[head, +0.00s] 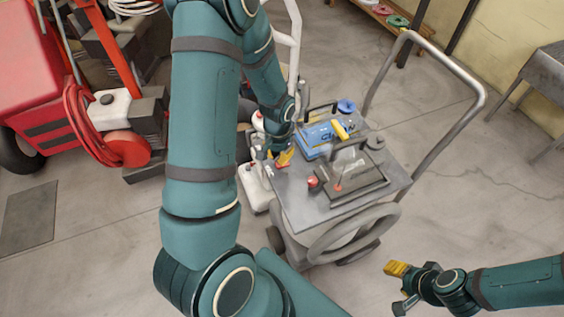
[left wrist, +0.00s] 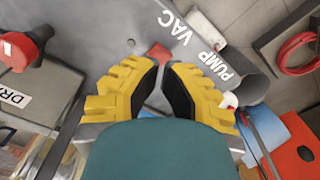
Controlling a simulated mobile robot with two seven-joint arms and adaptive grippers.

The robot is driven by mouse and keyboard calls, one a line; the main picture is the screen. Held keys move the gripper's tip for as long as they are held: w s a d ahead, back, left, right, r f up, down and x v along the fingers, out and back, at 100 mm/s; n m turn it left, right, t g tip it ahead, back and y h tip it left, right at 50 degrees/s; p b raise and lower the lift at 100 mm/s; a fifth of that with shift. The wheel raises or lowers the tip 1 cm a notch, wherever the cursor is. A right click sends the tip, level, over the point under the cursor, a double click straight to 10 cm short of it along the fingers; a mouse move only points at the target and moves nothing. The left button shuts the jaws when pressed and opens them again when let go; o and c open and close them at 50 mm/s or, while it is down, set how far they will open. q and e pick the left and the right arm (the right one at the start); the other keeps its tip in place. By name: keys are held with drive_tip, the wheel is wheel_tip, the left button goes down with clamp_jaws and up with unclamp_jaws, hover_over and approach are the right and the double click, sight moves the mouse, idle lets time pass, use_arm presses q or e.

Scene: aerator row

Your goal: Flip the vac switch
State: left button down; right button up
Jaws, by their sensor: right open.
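A red switch cap (left wrist: 160,53) beside the painted word VAC sits on the grey cart top, right at my left fingertips in the left wrist view. My left gripper (left wrist: 158,68) has yellow fingers with dark pads and a narrow gap between them. I cannot tell whether the tips touch the cap. In the head view my left gripper (head: 284,160) is low over the left edge of the cart top (head: 297,205). A white-tipped lever (left wrist: 230,100) stands by the word PUMP. My right gripper (head: 397,277) is open and empty, off the cart at lower right.
A red knob (left wrist: 18,50) stands near a partly hidden label. The cart top carries a blue box (head: 317,136) and a dark tray-like unit (head: 350,180). The cart's tall grey handle (head: 470,85) rises on the right. A red machine (head: 35,75) stands left.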

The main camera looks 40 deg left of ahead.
sight(278, 164)
use_arm(q)
drive_tip(key=shift+f+b, duration=0.6)
drive_tip(key=shift+f, duration=0.7)
idle(1.0)
drive_tip(key=shift+f, duration=0.5)
drive_tip(key=shift+r, duration=0.15)
idle(0.3)
drive_tip(key=shift+r+p, duration=2.7)
drive_tip(key=shift+r, duration=0.75)
